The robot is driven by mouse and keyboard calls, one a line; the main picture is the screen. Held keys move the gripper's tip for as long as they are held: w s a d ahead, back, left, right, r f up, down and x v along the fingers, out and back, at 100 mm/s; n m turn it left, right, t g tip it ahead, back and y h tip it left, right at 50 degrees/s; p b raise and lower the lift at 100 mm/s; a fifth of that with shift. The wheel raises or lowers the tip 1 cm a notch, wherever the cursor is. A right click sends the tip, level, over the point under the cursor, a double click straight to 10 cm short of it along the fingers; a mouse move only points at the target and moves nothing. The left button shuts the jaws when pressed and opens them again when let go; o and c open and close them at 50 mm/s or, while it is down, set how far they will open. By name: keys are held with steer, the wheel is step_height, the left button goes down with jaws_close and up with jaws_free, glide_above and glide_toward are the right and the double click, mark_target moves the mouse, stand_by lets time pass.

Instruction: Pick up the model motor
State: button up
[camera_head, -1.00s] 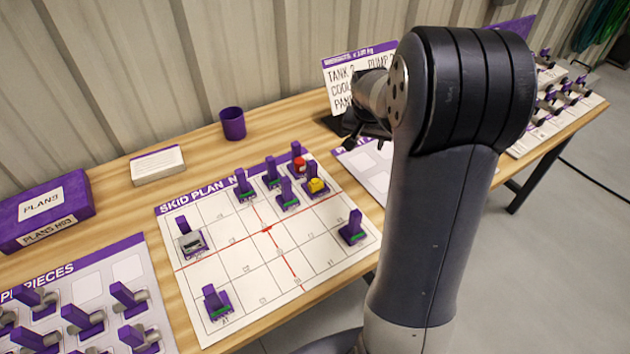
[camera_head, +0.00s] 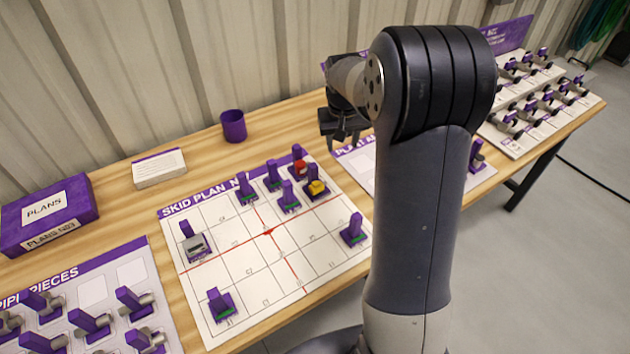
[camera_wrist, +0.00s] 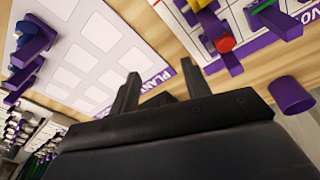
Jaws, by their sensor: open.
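I cannot tell for sure which piece is the model motor. On the skid plan sheet (camera_head: 240,301) stand several purple-handled pieces, among them a yellow one (camera_head: 316,187), a red one (camera_head: 299,168) and a grey one (camera_head: 194,243). In the wrist view a purple-handled piece with a blue part (camera_wrist: 28,34) stands at the left edge of the second plan sheet (camera_wrist: 84,32). My gripper (camera_head: 345,137) is open and empty above the table, behind and right of the skid plan. Its two fingers show apart in the wrist view (camera_wrist: 160,88).
A purple cup (camera_head: 233,126) stands at the back, with a white card block (camera_head: 158,168) and a purple plans box (camera_head: 45,212) to its left. A pieces sheet (camera_head: 125,268) lies front left. A rack of grey pieces (camera_head: 535,112) stands right. My arm hides part of the second sheet.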

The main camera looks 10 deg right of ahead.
mark_target(313, 165)
steer(key=a+n, duration=0.1)
steer(key=a, duration=0.1)
steer(key=a+r+n+g, duration=0.1)
steer(key=a+n, duration=0.1)
steer(key=a+n+y+p, duration=0.1)
steer(key=a, duration=0.1)
steer(key=shift+w+a+r+g, duration=0.15)
steer(key=shift+w+a+g, duration=0.05)
steer(key=shift+a+g, duration=0.15)
steer(key=shift+a+f+n, duration=0.2)
steer(key=shift+a+n, duration=0.05)
steer(key=shift+n, duration=0.15)
step_height(313, 165, down, 10)
steer(key=shift+f+p, duration=0.25)
steer(key=shift+p, duration=0.5)
jaws_close()
